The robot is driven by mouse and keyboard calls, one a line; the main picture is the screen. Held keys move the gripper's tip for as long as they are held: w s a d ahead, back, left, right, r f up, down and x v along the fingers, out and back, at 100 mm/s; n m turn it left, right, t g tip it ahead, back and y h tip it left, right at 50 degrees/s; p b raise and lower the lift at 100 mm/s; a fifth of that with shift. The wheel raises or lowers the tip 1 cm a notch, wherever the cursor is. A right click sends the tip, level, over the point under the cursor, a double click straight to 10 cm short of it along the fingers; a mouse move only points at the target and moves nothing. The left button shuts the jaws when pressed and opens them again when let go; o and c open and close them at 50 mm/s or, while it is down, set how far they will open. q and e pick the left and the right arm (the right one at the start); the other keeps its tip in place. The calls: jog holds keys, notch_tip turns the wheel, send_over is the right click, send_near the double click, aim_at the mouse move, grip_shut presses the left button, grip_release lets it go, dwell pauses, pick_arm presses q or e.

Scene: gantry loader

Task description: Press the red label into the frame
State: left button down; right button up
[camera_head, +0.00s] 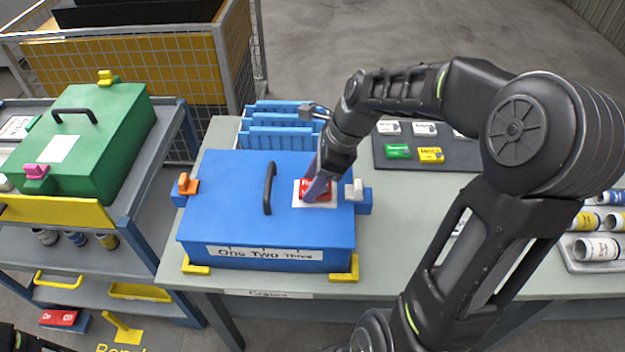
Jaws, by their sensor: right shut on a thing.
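The red label (309,185) is at the white frame (300,204) on the lid of the blue box (225,222). My right gripper (318,188) reaches down over the frame and is shut on the red label. The gripper hides part of the label's right side, and I cannot tell whether the label is fully seated in the frame. My left gripper is not seen; only a dark bit of my own body shows at the lower left corner.
A black handle (268,188) stands on the lid left of the frame. A grey latch (354,190) is close on the right, an orange latch (186,184) on the left. Blue racks (280,138) stand behind. A dark mat (452,160) holds label blocks. A green box (95,150) stands on the left cart.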

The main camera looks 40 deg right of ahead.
jog(key=shift+p, duration=0.7)
dwell(1.3)
jog(key=shift+f, duration=0.4)
dwell(0.5)
jog(key=o, duration=1.9)
jog(key=shift+r+p, duration=3.3)
jog(key=shift+r, duration=0.25)
jog(key=shift+c, duration=0.5)
grip_shut()
